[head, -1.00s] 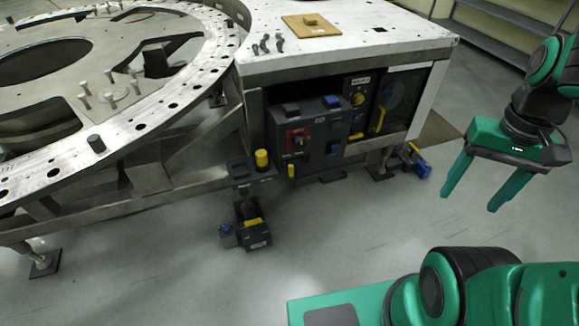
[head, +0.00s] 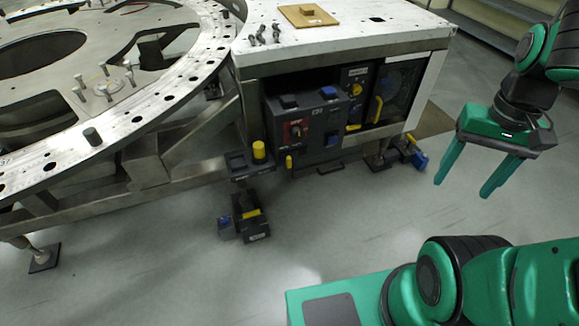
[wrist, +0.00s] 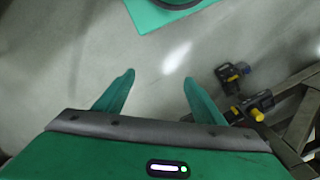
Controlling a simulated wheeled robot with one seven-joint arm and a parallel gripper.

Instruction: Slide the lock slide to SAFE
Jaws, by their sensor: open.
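I cannot tell for certain which part is the lock slide, and no SAFE lettering is readable. A dark control box (head: 318,135) with a red panel (head: 296,132) hangs under the white bench. In front of it are a dark bracket with a yellow knob (head: 259,151) and a low dark block with a yellow band (head: 251,213). My gripper (head: 462,189) is open and empty, in free air well to the right of these parts. In the wrist view its fingers (wrist: 159,77) are spread over bare floor, and the yellow-marked parts (wrist: 232,73) show at the right.
The perforated ring plate (head: 140,117) on its steel frame fills the left. The white bench top (head: 345,37) carries a wooden board (head: 307,15) and several small pins. A blue-and-dark part (head: 419,160) sits by the bench's right foot. Floor between bench and gripper is clear.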

